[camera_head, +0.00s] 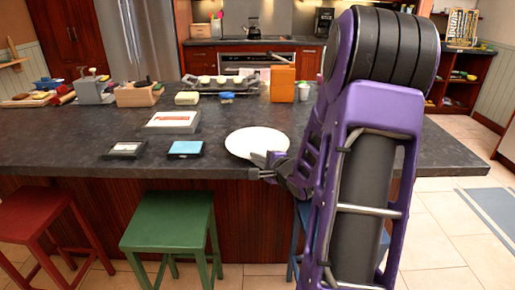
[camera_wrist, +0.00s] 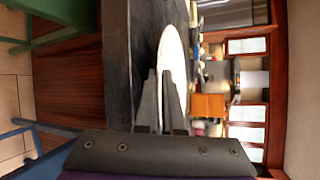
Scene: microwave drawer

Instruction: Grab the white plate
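The white plate (camera_head: 257,141) lies flat on the dark countertop, close to its front edge. My gripper (camera_head: 264,167) is low at the counter's front edge, by the plate's near right rim. Its two fingers look apart, with a narrow gap between them. The upper finger overlaps the plate's rim in the head view.
The dark countertop (camera_head: 60,140) holds a white box (camera_head: 173,120), a blue-topped box (camera_head: 185,148) and a small dark frame (camera_head: 124,150) left of the plate. An orange block (camera_head: 283,84) stands behind it. Green (camera_head: 168,220) and red (camera_head: 38,212) stools stand in front.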

